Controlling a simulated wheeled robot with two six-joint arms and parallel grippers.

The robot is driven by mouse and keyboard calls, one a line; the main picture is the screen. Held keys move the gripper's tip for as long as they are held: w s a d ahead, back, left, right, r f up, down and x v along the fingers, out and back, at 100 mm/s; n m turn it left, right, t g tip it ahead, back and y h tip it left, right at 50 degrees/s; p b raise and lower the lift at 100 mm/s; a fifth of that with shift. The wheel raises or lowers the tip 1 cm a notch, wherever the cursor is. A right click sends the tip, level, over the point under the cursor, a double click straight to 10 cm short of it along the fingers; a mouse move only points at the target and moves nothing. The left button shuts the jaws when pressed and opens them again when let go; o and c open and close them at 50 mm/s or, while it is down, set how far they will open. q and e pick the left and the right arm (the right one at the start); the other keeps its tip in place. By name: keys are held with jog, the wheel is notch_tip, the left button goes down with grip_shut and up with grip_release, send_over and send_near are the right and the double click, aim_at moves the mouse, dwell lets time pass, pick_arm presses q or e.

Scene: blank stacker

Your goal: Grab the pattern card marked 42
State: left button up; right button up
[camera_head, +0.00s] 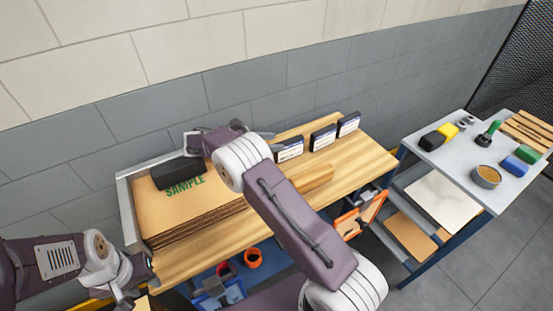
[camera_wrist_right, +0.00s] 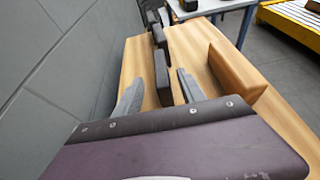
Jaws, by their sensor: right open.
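Three dark, upright cards with white label strips stand in a row along the back of the wooden bench: a near card (camera_head: 289,150), a middle card (camera_head: 322,138) and a far card (camera_head: 348,124). Their markings are too small to read, so I cannot tell which is 42. My right gripper (camera_wrist_right: 160,74) is open and empty, its fingers pointing along the row toward the near card (camera_wrist_right: 162,84); in the head view my arm mostly hides it. My left gripper (camera_head: 132,291) is low at the bench's front left corner; its jaws are unclear.
A cardboard stack (camera_head: 160,213) marked SAMPLE, with a black block (camera_head: 177,174) on top, fills the bench's left end. A wooden bar (camera_head: 315,180) lies before the cards. A grey wall (camera_head: 240,85) runs behind. A side table (camera_head: 450,165) holds stamps and pads.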

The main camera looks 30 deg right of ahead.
aim_at(293, 142)
pick_arm(q)
jog(key=shift+w+d+r, duration=0.1)
jog(key=shift+w+d, duration=0.05)
jog(key=shift+d, duration=0.2)
pick_arm(e)
jog(key=shift+w+d, duration=0.15)
jog(key=shift+d, duration=0.3)
pick_arm(q)
jog(key=shift+s+a+r+p, duration=0.25)
jog(key=shift+a+p, duration=0.1)
jog(key=shift+a, duration=0.2)
pick_arm(e)
jog(key=shift+s+d+f, duration=0.15)
jog(key=shift+d, duration=0.35)
jog(key=shift+s+d+f, duration=0.1)
jog(key=shift+d+f, duration=0.05)
jog(key=shift+d, duration=0.35)
pick_arm(q)
jog(key=shift+w+d+r+p, duration=0.1)
jog(key=shift+d+r+p, duration=0.1)
jog(key=shift+r+p, duration=0.25)
pick_arm(e)
jog(key=x, duration=0.6)
jog(key=shift+a+f, duration=0.1)
jog(key=shift+f, duration=0.2)
jog(key=shift+w, duration=0.1)
grip_shut()
